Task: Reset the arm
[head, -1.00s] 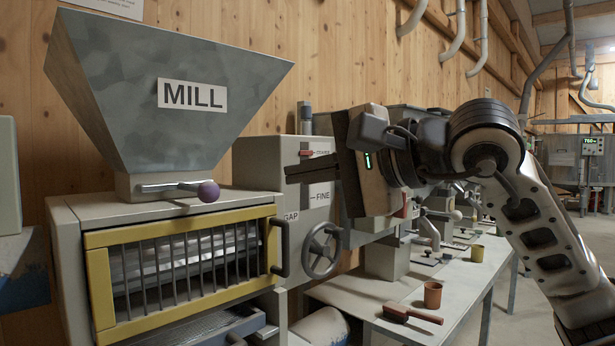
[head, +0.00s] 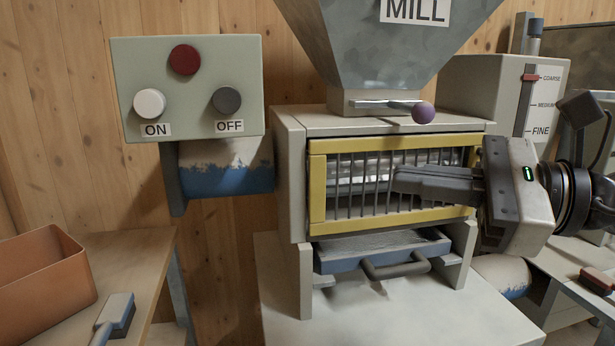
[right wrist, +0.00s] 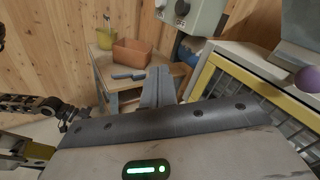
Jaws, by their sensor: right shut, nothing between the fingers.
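My right gripper (head: 400,182) reaches in from the right, in front of the yellow-framed guard (head: 318,190) of the mill. Its fingers are shut with nothing between them and point left. In the right wrist view the shut fingers (right wrist: 158,85) point toward a wooden bench. The mill's grey hopper (head: 385,50) stands above, with a purple-knobbed lever (head: 423,112) below it.
A control box (head: 188,90) with ON and OFF buttons hangs on the left wall. An orange bin (head: 40,275) and a brush (head: 115,315) lie on the left bench. A blue drawer (head: 345,258) sits under the guard. A COARSE-to-FINE slider (head: 530,77) is at right.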

